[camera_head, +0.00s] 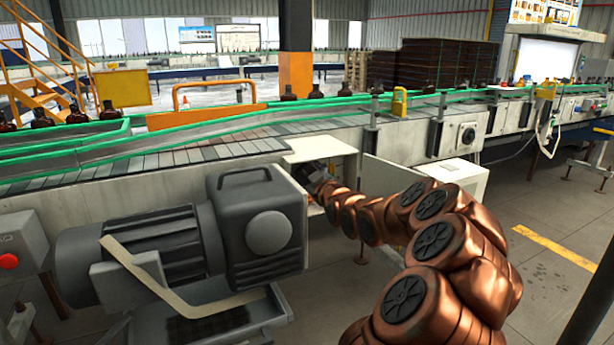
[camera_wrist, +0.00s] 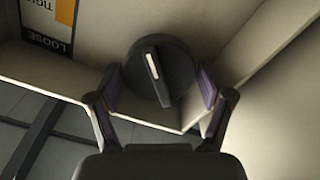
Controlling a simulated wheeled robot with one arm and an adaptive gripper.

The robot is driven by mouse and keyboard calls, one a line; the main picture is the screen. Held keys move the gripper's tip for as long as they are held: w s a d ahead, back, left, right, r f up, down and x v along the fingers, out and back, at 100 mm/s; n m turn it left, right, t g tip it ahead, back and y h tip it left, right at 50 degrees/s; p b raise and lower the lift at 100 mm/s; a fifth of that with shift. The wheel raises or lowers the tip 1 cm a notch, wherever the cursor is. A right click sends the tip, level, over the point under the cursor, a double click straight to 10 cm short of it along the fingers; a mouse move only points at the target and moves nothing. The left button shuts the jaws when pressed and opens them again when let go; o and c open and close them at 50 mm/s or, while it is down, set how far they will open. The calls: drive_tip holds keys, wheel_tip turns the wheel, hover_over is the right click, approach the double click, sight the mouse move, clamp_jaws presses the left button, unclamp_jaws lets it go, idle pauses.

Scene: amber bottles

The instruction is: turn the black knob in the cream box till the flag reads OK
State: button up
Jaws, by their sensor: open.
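The black knob (camera_wrist: 176,74) shows in the wrist view, round with a raised bar and a white line that points up and slightly left. My gripper (camera_wrist: 160,92) is open, with one finger on each side of the knob; I cannot tell whether the pads touch it. The flag (camera_wrist: 50,22) at the top left of the wrist view has an orange part and a dark part. LOOSE reads on the dark part, and another word is cut off at the frame's edge. In the head view the cream box (camera_head: 316,150) stands under the conveyor, and my gripper (camera_head: 318,178) reaches into it. The knob is hidden there.
A large grey motor (camera_head: 150,245) stands close to the left of the box. The box walls (camera_wrist: 275,40) lie close around my gripper. A conveyor (camera_head: 210,150) with amber bottles runs behind.

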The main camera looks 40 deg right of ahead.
drive_tip(key=shift+c, duration=0.2)
drive_tip(key=c, duration=0.8)
drive_tip(key=shift+m+p, duration=0.3)
drive_tip(key=shift+r+m+p, duration=0.1)
drive_tip(key=shift+m+p, duration=0.65)
drive_tip(key=shift+m, duration=0.15)
drive_tip(key=m+p, duration=0.2)
drive_tip(key=m, duration=0.1)
drive_tip(key=shift+d+m, duration=0.15)
drive_tip(key=shift+m, duration=0.15)
drive_tip(key=m+p, duration=0.1)
drive_tip(key=m, duration=0.1)
drive_tip(key=shift+s+m, duration=0.1)
drive_tip(key=shift+m, duration=0.3)
drive_tip(key=shift+d+m, duration=0.1)
drive_tip(key=shift+m, duration=1.5)
drive_tip(key=shift+f, duration=0.2)
